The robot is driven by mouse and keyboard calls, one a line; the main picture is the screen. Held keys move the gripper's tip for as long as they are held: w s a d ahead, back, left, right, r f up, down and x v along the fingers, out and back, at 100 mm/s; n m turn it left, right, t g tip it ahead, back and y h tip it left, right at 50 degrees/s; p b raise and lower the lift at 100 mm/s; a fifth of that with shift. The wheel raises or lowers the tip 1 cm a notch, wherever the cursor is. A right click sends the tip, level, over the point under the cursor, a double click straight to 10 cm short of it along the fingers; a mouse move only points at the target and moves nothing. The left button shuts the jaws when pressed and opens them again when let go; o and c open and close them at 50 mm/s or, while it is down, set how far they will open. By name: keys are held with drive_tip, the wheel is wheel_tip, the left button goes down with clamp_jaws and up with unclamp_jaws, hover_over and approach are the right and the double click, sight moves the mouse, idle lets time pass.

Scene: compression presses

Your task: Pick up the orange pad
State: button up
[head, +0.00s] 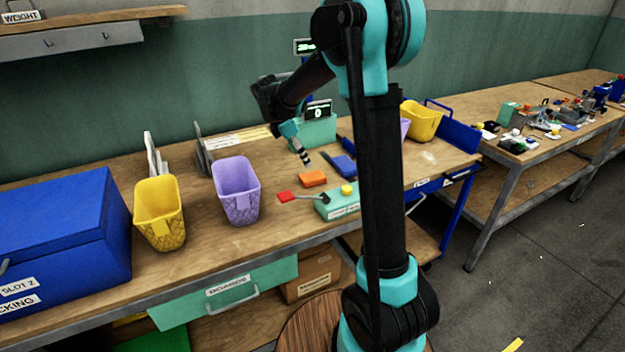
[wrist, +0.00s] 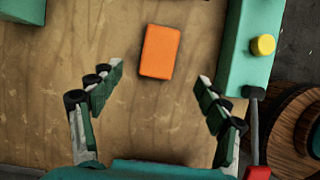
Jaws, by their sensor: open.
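The orange pad (head: 312,178) lies flat on the wooden workbench in the head view. In the wrist view the orange pad (wrist: 160,52) is upper centre, a little beyond the fingertips and between their lines. My gripper (wrist: 160,82) is open and empty, its two fingers spread wide to either side. In the head view my gripper (head: 305,158) hangs above the bench, just behind and above the pad. The pad is fully visible and nothing touches it.
A teal box with a yellow button (wrist: 263,45) and a red lever stands right of the pad. A blue pad (head: 343,166) lies close by. A purple basket (head: 236,190), a yellow basket (head: 159,212) and a blue box (head: 65,240) stand left. Bare wood surrounds the pad.

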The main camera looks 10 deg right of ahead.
sight(312, 175)
drive_tip(key=x, duration=0.9)
drive_tip(key=shift+w+d+f, duration=0.1)
drive_tip(key=shift+d+f, duration=0.1)
drive_tip(key=shift+f, duration=0.15)
drive_tip(key=c, duration=0.9)
